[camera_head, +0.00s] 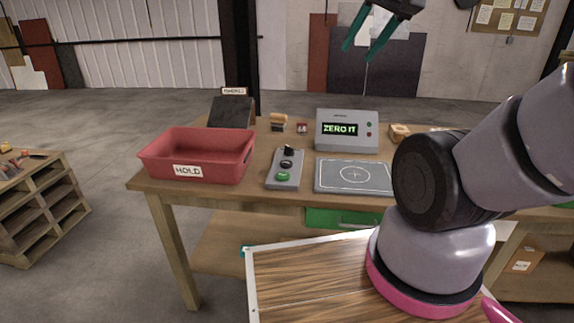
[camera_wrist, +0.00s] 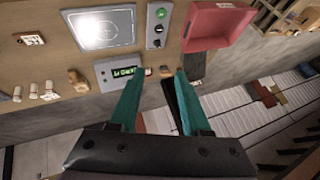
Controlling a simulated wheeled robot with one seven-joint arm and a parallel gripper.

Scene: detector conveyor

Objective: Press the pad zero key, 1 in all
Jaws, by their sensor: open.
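A grey display unit (camera_head: 348,145) stands on the table, and its screen reads "ZERO IT" in green. It has a small red and a small green button at its right side. In front of it lies a flat grey pad (camera_head: 330,184) with a circle and cross. Left of the pad is a grey control strip (camera_head: 273,182) with a green button (camera_head: 282,177), a pale round part and a black knob. No key label is readable. My gripper (camera_head: 358,52) is open and empty, high above the table. In the wrist view its teal fingers (camera_wrist: 160,78) spread below the strip (camera_wrist: 150,40).
A red tray (camera_head: 195,142) labelled HOLD stands left of the strip, with a dark slanted board (camera_head: 230,112) behind it. Small items stand beside the display unit. My arm hides the table's right part. A wooden rack (camera_head: 38,205) stands at far left.

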